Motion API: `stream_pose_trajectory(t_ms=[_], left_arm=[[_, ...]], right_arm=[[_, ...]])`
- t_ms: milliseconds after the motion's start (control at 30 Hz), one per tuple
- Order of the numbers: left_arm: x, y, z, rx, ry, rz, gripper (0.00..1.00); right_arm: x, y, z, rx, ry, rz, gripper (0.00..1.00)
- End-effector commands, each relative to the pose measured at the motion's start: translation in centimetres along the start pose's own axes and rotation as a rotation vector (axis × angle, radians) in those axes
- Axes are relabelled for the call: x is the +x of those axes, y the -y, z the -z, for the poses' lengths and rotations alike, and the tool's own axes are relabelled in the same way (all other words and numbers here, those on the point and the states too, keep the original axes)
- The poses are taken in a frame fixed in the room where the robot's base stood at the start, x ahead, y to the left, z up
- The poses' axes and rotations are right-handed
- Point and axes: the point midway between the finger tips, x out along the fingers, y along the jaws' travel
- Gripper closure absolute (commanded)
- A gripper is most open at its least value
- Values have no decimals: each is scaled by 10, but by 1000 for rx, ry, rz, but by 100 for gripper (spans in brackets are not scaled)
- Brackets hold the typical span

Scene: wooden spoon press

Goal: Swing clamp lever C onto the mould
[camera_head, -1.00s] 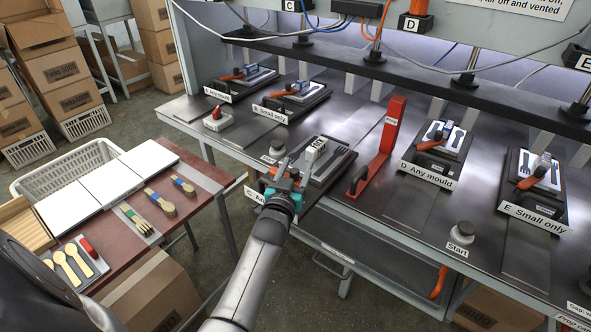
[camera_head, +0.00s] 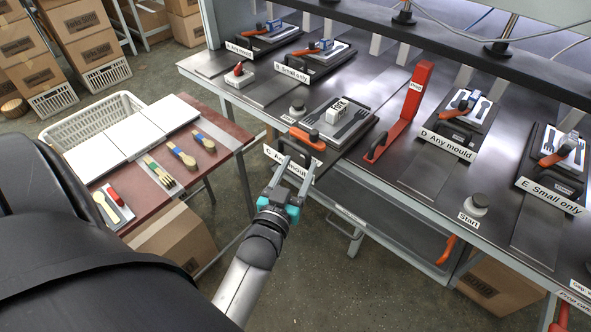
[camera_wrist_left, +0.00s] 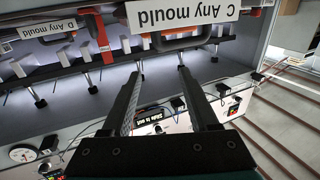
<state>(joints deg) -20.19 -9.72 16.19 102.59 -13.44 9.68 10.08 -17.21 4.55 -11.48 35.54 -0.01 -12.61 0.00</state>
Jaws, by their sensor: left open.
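Clamp lever C (camera_head: 307,139) has an orange handle at the front of station C, by the edge of the mould (camera_head: 352,122). The mould is a grey plate with dark fork and spoon shapes, with a white block (camera_head: 338,112) standing at it. The label "C Any mould" (camera_head: 289,165) is partly covered by my fingers. My left gripper (camera_head: 298,162) is open and empty, just in front of the lever and apart from it. In the left wrist view the orange lever (camera_wrist_left: 172,41) shows upside down beyond the open fingertips. My right gripper is not in view.
A tall red lever (camera_head: 410,105) stands right of station C. A start button (camera_head: 297,107) is to its left. Stations D (camera_head: 447,145) and E (camera_head: 552,195) lie further right. Floor lies open between.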

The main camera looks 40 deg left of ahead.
Motion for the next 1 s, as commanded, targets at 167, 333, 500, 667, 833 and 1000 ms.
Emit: stream_pose_trajectory(t_ms=[167, 333, 500, 667, 833, 1000], left_arm=[[-11, 0, 0, 0, 1, 0, 40], [-12, 0, 0, 0, 0, 0, 40], [-12, 0, 0, 0, 0, 0, 40], [-12, 0, 0, 0, 0, 0, 40], [-12, -4, -12, -1, 28, -10, 40], [-25, -30, -90, 0, 209, -75, 40]], right_arm=[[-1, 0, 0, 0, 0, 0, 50], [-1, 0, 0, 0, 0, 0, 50], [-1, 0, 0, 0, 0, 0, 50], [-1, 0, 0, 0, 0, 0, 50], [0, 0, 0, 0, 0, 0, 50], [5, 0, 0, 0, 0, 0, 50]])
